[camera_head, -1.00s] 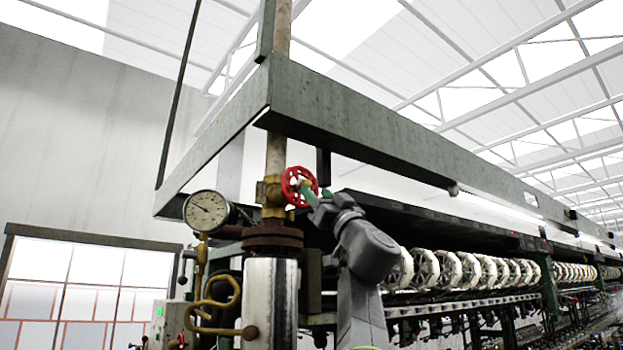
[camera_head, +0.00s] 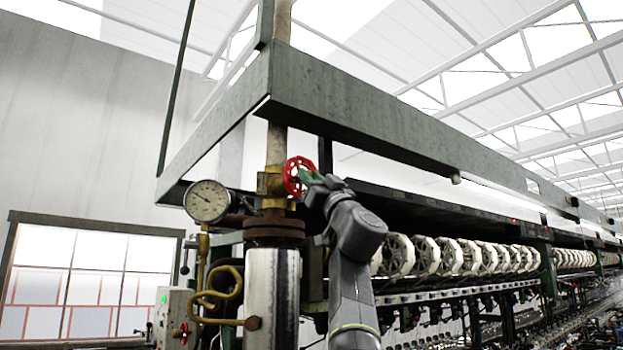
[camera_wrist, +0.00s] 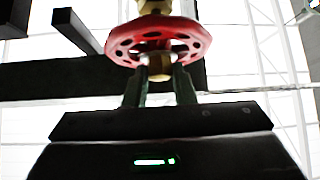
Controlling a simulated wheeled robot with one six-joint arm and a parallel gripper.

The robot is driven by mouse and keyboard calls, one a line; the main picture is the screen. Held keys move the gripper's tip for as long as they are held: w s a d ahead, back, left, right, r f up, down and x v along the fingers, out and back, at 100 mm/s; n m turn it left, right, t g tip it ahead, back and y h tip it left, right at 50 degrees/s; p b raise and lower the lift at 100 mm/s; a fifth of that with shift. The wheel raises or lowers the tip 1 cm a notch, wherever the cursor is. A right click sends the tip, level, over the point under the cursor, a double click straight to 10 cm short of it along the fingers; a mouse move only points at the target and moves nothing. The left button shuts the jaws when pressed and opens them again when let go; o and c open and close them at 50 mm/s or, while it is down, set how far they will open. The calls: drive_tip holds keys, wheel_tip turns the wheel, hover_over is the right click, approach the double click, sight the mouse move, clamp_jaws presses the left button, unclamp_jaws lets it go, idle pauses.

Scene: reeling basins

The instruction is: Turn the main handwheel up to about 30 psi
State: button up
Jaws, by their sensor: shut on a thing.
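The red main handwheel (camera_head: 299,176) sits on the right side of a brass valve (camera_head: 271,187) on the vertical pipe. In the wrist view the red wheel (camera_wrist: 152,42) is close ahead, with its brass hub at the middle. My gripper (camera_head: 308,178) is at the wheel, and its fingers (camera_wrist: 160,82) are shut on it near the hub. The exact contact is partly hidden by the rim. The round pressure gauge (camera_head: 208,201) is left of the valve. Its dial is too small to read surely.
A green steel beam frame (camera_head: 345,108) hangs above the wheel and my arm. A long reeling machine with white reels (camera_head: 420,256) runs off to the right. A metal cylinder (camera_head: 272,295) stands below the valve. A curled brass pipe (camera_head: 216,288) is below the gauge.

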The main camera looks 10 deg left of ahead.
drive_tip(key=shift+r+n+g+y+p, duration=0.1)
drive_tip(key=shift+n+g+y+p, duration=0.2)
drive_tip(key=shift+g, duration=0.1)
drive_tip(key=shift+w+r+n+g+y+p, duration=0.15)
drive_tip(key=shift+n+g+y+p, duration=0.35)
drive_tip(key=shift+n+g+p, duration=0.4)
drive_tip(key=n+g+p, duration=0.1)
drive_tip(key=n+g, duration=0.1)
drive_tip(key=n+g+y+p, duration=0.1)
drive_tip(key=n+p, duration=0.1)
drive_tip(key=shift+d+r+n+g+y, duration=0.1)
drive_tip(key=shift+d+n+g+y, duration=0.05)
drive_tip(key=shift+n+g+y, duration=0.2)
drive_tip(key=shift+f+n+g+y+p, duration=0.15)
drive_tip(key=shift+n+g+p, duration=0.4)
drive_tip(key=shift+n+g, duration=0.7)
drive_tip(key=shift+f+n+g+y+p, duration=0.1)
drive_tip(key=shift+n+g+p, duration=0.4)
drive_tip(key=shift+n+g, duration=0.65)
drive_tip(key=shift+n, duration=0.25)
drive_tip(key=o, duration=1)
drive_tip(key=shift+d, duration=0.1)
